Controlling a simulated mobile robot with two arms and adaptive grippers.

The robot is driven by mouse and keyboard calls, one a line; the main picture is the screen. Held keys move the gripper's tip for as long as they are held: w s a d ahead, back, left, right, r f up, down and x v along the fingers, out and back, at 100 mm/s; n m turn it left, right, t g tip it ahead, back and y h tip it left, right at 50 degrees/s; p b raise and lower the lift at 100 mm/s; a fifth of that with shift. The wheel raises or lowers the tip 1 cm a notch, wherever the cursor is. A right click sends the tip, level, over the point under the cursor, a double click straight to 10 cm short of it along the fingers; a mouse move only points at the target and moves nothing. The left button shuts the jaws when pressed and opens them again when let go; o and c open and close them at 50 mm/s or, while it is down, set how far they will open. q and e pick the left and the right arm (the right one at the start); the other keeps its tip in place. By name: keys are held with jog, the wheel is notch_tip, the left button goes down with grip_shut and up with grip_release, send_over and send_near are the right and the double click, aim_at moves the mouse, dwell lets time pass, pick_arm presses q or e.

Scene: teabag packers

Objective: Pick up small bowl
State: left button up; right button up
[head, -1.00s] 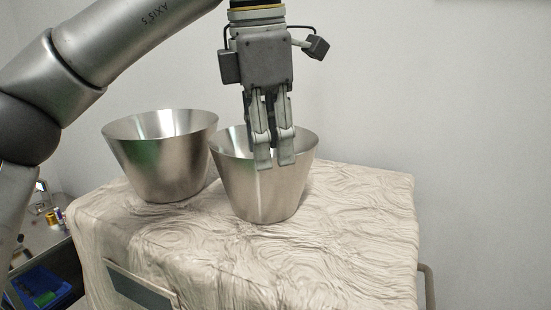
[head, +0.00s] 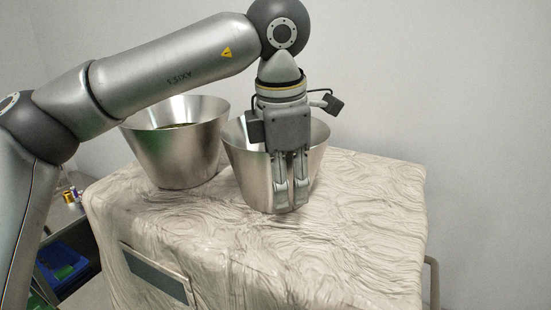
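Two shiny metal bowls stand upright on a cloth-covered table (head: 370,220). The left bowl (head: 178,158) has something dark in it, and its top is partly behind my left arm. The right bowl (head: 250,175) stands close beside it and looks slightly smaller. My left gripper (head: 291,208) points down over the near side of the right bowl and hides part of its rim and front wall. Its two fingers show close together with a narrow gap. I cannot tell whether they touch the bowl or how far they are open. My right gripper is not in view.
The cloth is wrinkled, with free room in front of and right of the bowls. A metal rail (head: 433,282) is at the table's right side. A blue crate (head: 68,266) and small colored items (head: 70,195) are on a shelf unit at the lower left. A pale wall is behind.

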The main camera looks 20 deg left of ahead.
pick_arm(q)
jog(key=shift+f, duration=0.75)
grip_shut()
